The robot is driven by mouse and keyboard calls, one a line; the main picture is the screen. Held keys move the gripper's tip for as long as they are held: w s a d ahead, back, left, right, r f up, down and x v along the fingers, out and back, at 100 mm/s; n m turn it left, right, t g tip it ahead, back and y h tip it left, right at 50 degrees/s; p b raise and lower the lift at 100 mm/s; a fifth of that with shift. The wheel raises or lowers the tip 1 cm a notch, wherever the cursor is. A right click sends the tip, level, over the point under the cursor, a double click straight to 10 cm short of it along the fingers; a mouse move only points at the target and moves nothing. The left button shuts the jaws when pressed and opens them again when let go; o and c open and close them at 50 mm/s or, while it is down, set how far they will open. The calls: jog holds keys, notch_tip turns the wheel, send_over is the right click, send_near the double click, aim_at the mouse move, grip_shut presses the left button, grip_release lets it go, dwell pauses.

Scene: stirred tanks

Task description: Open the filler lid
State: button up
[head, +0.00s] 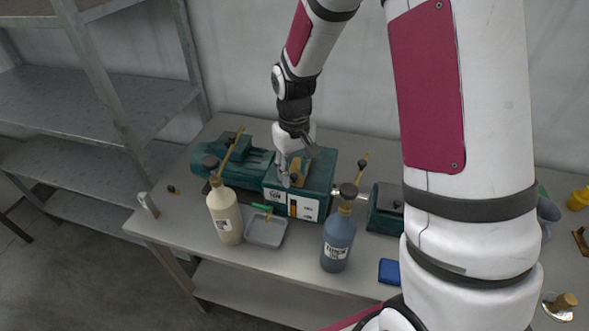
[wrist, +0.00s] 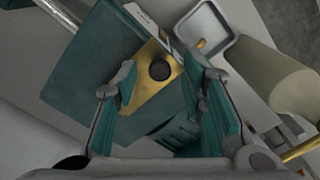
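The filler lid is a brass-coloured plate (wrist: 148,97) with a round black knob (wrist: 160,70), on top of the green gear housing (wrist: 88,62). In the head view the housing (head: 322,172) stands mid-table, and the brass lid (head: 299,166) shows partly behind my fingers. The lid looks flat on the housing in the wrist view. My gripper (wrist: 164,74) is open, with one finger on each side of the knob and a gap to both. In the head view my gripper (head: 292,175) points down over the lid; contact cannot be told.
A cream bottle (head: 226,218) and a blue bottle (head: 338,242) stand in front of the housing, with a grey tray (head: 266,232) between them. A green motor (head: 222,163) is at the left. A blue block (head: 389,271) lies near the front edge. My arm hides the table's right part.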

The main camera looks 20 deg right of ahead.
grip_shut()
jog(key=shift+r, duration=0.1)
